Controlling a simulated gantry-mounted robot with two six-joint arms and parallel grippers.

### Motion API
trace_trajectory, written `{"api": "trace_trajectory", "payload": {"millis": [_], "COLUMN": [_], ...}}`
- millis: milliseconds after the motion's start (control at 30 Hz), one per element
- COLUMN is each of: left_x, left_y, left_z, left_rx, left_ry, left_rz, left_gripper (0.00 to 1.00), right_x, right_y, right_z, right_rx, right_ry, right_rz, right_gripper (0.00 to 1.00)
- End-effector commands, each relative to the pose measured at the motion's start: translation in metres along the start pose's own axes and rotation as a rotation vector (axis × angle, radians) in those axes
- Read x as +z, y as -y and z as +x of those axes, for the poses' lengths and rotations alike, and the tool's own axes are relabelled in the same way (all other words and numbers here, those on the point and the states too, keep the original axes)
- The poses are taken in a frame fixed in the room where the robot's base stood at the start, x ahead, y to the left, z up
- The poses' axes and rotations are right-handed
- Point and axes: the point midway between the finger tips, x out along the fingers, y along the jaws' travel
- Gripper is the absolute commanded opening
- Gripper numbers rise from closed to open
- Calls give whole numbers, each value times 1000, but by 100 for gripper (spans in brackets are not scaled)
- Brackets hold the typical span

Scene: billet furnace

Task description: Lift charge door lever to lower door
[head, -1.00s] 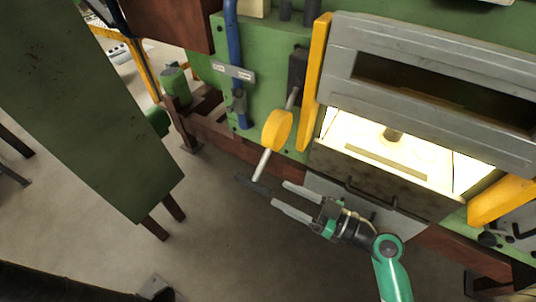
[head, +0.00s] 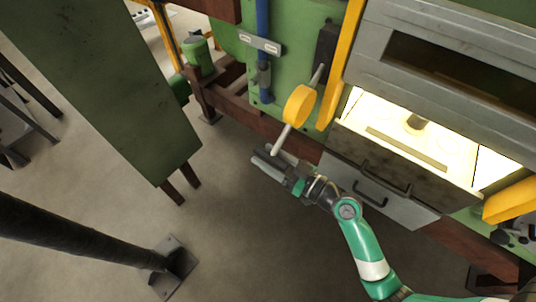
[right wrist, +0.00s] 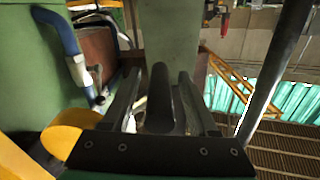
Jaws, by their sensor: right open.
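The charge door lever is a pale rod (head: 281,137) with a yellow disc (head: 299,105), sloping down to the left from the green furnace front in the head view. My right gripper (head: 262,161) is at the lever's lower end. In the right wrist view, the lever's dark grip (right wrist: 160,98) stands between the two open fingers, with a gap visible at its right side. The grip is mostly hidden by the gripper in the head view. The grey furnace door (head: 455,90) is above the glowing furnace opening (head: 425,130). My left gripper is not in view.
Yellow bars flank the opening, the left one (head: 342,70) close to the lever. A blue pipe (head: 262,40) runs down the green panel. A large green slab (head: 110,85) stands at left. Bare floor (head: 215,235) lies below the gripper.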

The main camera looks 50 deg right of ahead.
Motion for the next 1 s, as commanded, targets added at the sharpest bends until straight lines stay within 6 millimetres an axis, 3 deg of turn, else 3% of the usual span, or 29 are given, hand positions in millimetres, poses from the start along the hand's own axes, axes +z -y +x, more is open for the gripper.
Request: {"api": "trace_trajectory", "payload": {"millis": [267, 600, 1000], "left_x": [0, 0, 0], "left_y": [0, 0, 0], "left_z": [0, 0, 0], "left_rx": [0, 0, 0], "left_ry": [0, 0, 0], "left_rz": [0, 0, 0], "left_gripper": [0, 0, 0], "right_x": [0, 0, 0], "right_y": [0, 0, 0], "right_z": [2, 2, 2], "right_rx": [1, 0, -1], "right_ry": [1, 1, 1], "right_rz": [0, 0, -2], "right_gripper": [60, 0, 0]}}
